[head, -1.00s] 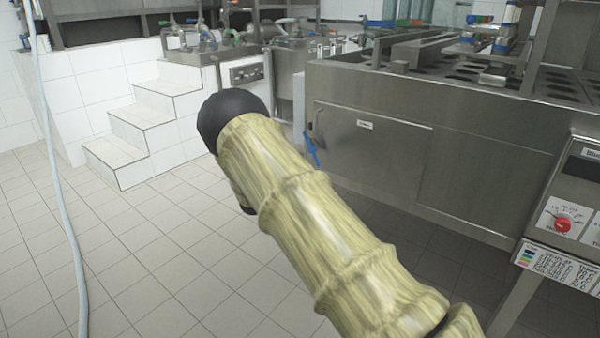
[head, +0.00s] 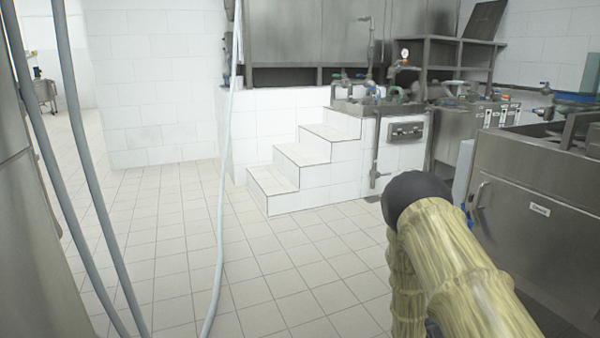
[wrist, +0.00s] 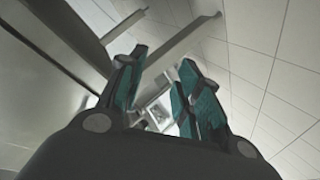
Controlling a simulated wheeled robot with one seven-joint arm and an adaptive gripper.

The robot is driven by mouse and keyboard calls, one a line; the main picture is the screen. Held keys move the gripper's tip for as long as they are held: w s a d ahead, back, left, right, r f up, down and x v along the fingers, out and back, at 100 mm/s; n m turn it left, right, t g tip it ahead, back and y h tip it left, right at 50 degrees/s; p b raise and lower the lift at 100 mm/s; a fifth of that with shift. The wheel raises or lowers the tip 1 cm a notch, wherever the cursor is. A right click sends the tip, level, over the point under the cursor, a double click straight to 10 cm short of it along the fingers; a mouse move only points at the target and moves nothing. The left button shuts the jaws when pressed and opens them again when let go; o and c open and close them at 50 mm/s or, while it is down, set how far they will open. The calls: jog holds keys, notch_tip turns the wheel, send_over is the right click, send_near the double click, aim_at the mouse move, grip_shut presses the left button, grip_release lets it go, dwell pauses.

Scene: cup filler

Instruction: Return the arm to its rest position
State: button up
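My arm, in a pale yellow cover with a black rounded end, reaches up from the lower right of the head view. It is bent, with a second covered part hanging below. My gripper does not show in the head view. In the wrist view my gripper (wrist: 165,68) has its two teal-padded fingers apart, with nothing between them. Beyond the fingers are grey metal beams and a pale tiled surface.
A stainless steel machine (head: 540,205) stands close at the right, beside my arm. White tiled steps (head: 300,165) and pipework are behind. Pale hoses (head: 222,200) hang at the left and centre. The tiled floor (head: 270,270) between is largely clear.

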jog(key=s+a+f+n+g+y, duration=0.1)
jog(key=s+a+f+y, duration=0.1)
jog(key=s+a+f, duration=0.45)
jog(key=s+a+f+g+y, duration=0.1)
jog(key=s+f+y, duration=0.15)
jog(key=s, duration=0.75)
jog(key=s+a+f+n+g+y, duration=0.1)
jog(key=s+a+f+g+y, duration=0.15)
jog(key=s+f, duration=0.4)
jog(key=s+a+r+g+y, duration=0.15)
jog(key=s+a, duration=0.45)
jog(key=s, duration=0.6)
jog(key=s+a+r+g+y, duration=0.15)
jog(key=s+a, duration=0.35)
jog(key=s, duration=0.8)
notch_tip(320, 180, up, 31)
jog(key=g+p, duration=0.1)
jog(key=p, duration=3)
jog(key=shift+s+a+y, duration=0.25)
jog(key=shift+s+y, duration=0.05)
